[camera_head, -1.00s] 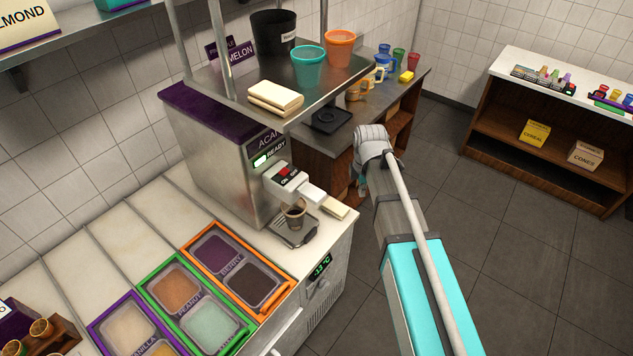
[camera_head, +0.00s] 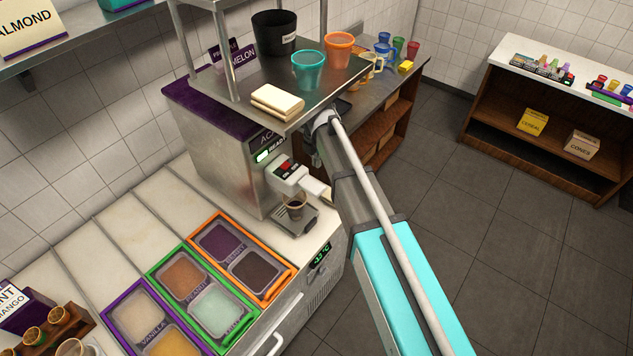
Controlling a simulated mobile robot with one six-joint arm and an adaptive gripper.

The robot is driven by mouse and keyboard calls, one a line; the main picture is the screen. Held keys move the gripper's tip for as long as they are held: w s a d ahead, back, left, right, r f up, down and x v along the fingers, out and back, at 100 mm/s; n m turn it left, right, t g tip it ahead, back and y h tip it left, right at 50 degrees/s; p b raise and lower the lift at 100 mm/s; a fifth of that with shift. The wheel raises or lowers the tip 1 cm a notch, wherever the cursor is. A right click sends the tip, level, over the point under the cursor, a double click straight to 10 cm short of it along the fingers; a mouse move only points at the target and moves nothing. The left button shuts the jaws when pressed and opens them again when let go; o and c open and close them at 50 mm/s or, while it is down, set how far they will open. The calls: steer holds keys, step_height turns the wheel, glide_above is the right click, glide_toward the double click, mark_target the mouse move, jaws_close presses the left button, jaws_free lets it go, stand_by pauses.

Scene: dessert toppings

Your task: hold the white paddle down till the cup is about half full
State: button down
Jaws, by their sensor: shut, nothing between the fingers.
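The cup (camera_head: 295,208) is small and stands upright on the drip tray (camera_head: 297,222) under the dispenser's spout. It looks dark inside, but its fill level is too small to tell. The white paddle (camera_head: 316,187) sticks out from the front of the acai machine (camera_head: 222,150), just above and right of the cup. My arm reaches up from the lower right, and its bent joint is beside the machine's front, under the shelf edge. My gripper is hidden behind my own arm, so I cannot see whether it touches the paddle.
A metal shelf (camera_head: 322,98) with a folded cloth (camera_head: 277,101), a teal cup (camera_head: 308,70) and an orange cup (camera_head: 339,49) overhangs the machine close to my arm. Topping tubs (camera_head: 184,275) fill the front counter. Open floor lies to the right.

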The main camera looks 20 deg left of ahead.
mark_target(317, 187)
steer(key=shift+f, duration=0.2)
step_height(317, 187, down, 10)
steer(key=b, duration=1)
steer(key=shift+r, duration=0.15)
